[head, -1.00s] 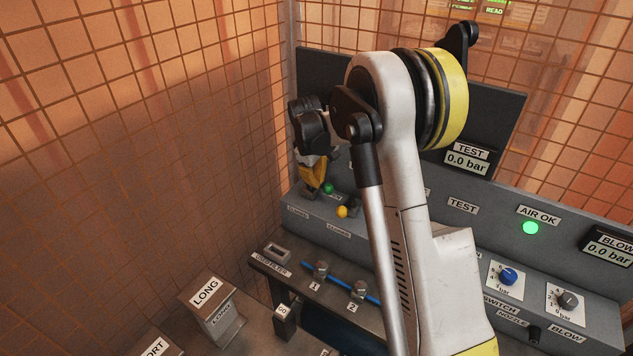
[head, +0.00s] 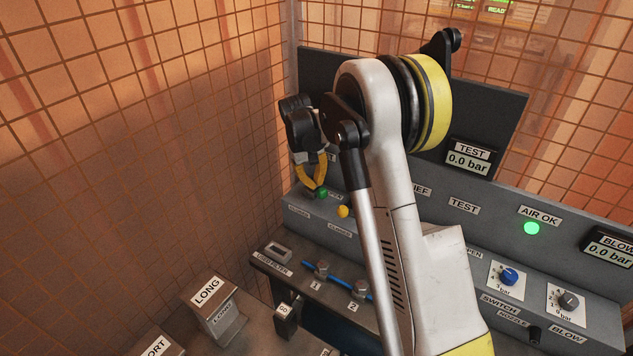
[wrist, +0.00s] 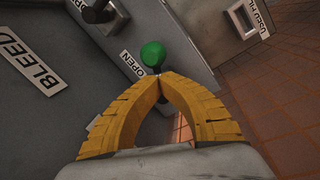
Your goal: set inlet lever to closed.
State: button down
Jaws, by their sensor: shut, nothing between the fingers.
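A lever with a green ball knob (head: 321,193) stands on the grey panel at the back left. The knob also shows in the wrist view (wrist: 153,54), beside an OPEN label (wrist: 131,65). No inlet label is readable. My gripper (wrist: 160,76) has yellow fingers with their tips together and nothing between them. The tips are at the near side of the green knob, very close or touching; I cannot tell which. In the head view my gripper (head: 317,188) hangs over the same spot. The lever's stem is mostly hidden behind the fingers.
A yellow ball knob (head: 343,211) stands just right of the green one, with closed labels in front. A BLEED label (wrist: 41,72) lies left in the wrist view. The mesh wall (head: 150,130) is close on the left. A used filter holder (head: 272,264) sits in front.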

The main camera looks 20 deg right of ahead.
jog(key=m, duration=0.3)
jog(key=a+m+g, duration=0.1)
jog(key=m, duration=0.2)
jog(key=shift+w+a+m, duration=0.15)
jog(key=shift+w+m, duration=0.05)
jog(key=shift+m, duration=0.1)
jog(key=m, duration=0.3)
jog(key=m+g, duration=0.1)
jog(key=shift+w+a+m+y+p, duration=0.3)
jog(key=shift+w+m+y+p, duration=0.1)
jog(key=c, duration=1.5)
grip_release()
jog(key=shift+c, duration=0.2)
jog(key=shift+r, duration=0.1)
notch_tip(320, 180, up, 12)
jog(key=w+a, duration=0.1)
jog(key=w, duration=0.1)
jog(key=shift+a+f, duration=0.2)
jog(key=shift+a, duration=0.05)
